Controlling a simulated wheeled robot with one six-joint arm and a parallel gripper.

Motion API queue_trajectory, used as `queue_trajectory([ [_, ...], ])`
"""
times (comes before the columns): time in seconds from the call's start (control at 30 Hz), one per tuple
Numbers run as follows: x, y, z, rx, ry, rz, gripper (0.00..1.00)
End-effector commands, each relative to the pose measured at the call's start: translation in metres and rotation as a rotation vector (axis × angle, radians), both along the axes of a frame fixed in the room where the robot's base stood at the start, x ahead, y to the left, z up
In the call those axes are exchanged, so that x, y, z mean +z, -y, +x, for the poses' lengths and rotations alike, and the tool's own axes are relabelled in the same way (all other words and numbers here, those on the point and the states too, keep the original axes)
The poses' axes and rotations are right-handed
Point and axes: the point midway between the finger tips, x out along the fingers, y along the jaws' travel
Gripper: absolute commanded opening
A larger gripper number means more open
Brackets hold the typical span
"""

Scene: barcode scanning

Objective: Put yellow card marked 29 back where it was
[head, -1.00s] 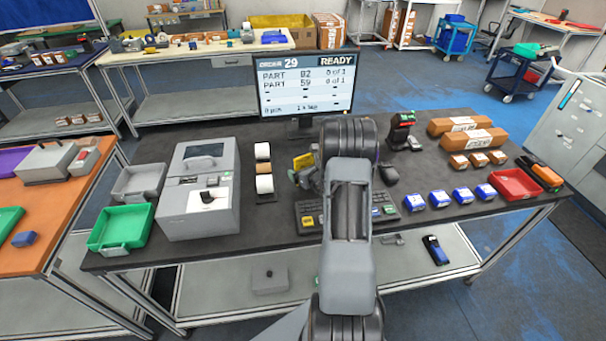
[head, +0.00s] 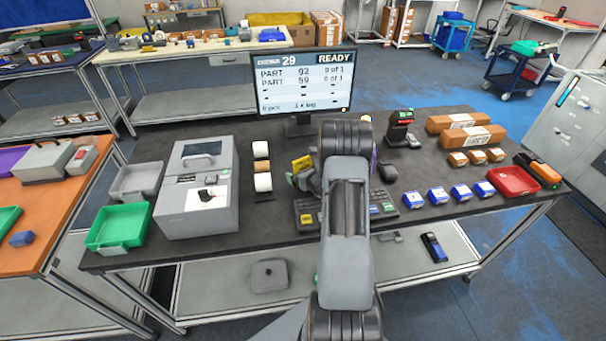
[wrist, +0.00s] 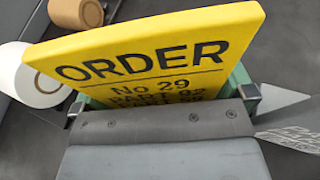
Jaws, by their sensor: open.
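The yellow card (wrist: 155,55) fills the upper middle of the wrist view, tilted, with "ORDER No 29" printed on it and part lines below. Its lower edge is hidden behind the grey gripper body. Green edges, perhaps of a holder (wrist: 240,77), show behind and beside the card. My gripper (wrist: 163,104) is open, with a fingertip showing near each side of the card. In the head view the card (head: 302,163) shows small and yellow left of my arm, above the keyboard, and my gripper there is mostly hidden. I cannot tell whether the card rests in the green piece.
White and brown rolls (head: 262,166) stand left of the card. The monitor (head: 303,83) is behind and the keyboard (head: 306,218) in front. A grey machine (head: 200,190) and green tray (head: 120,229) are at left. Blue-and-white boxes (head: 437,196) and a red tray (head: 513,183) are at right.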

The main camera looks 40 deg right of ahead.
Motion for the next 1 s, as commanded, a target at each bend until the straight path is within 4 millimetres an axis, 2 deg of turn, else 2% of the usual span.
queue_trajectory([
  [0.1, 0.006, 0.000, 0.000, 0.000, 0.000, 0.000, 1.00],
  [0.17, 0.006, 0.001, -0.008, -0.003, 0.001, -0.001, 1.00],
  [0.6, 0.036, -0.004, -0.084, -0.003, 0.002, -0.001, 1.00],
  [0.83, 0.047, -0.007, -0.105, 0.006, 0.001, -0.005, 1.00],
  [0.93, 0.059, -0.024, -0.103, 0.086, 0.001, -0.046, 1.00],
  [1.0, 0.076, -0.051, -0.097, 0.216, 0.003, -0.117, 1.00],
])
